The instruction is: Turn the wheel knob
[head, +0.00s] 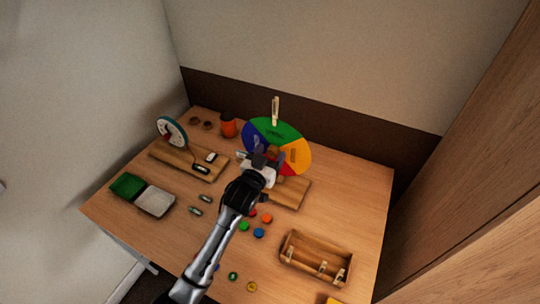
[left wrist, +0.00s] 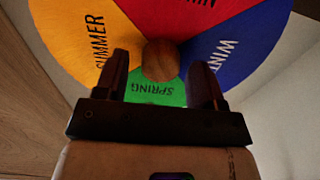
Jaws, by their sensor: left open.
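The season wheel (head: 276,132), with green, blue, yellow and red sectors, stands upright on a wooden base (head: 291,194) towards the back of the table. In the left wrist view the wheel (left wrist: 75,38) shows SUMMER, SPRING and part of a WINTER label. Its round wooden knob (left wrist: 160,60) is at the centre. My left gripper (head: 262,158) is in front of the wheel in the head view and hides part of it. In the left wrist view my left gripper (left wrist: 162,84) is open, its fingers on either side of the knob with gaps. Contact cannot be told. My right gripper is not in view.
A dial on a wooden board (head: 188,160) stands at the left. A wooden rack (head: 315,259) stands front right. Several coloured discs lie near my arm.

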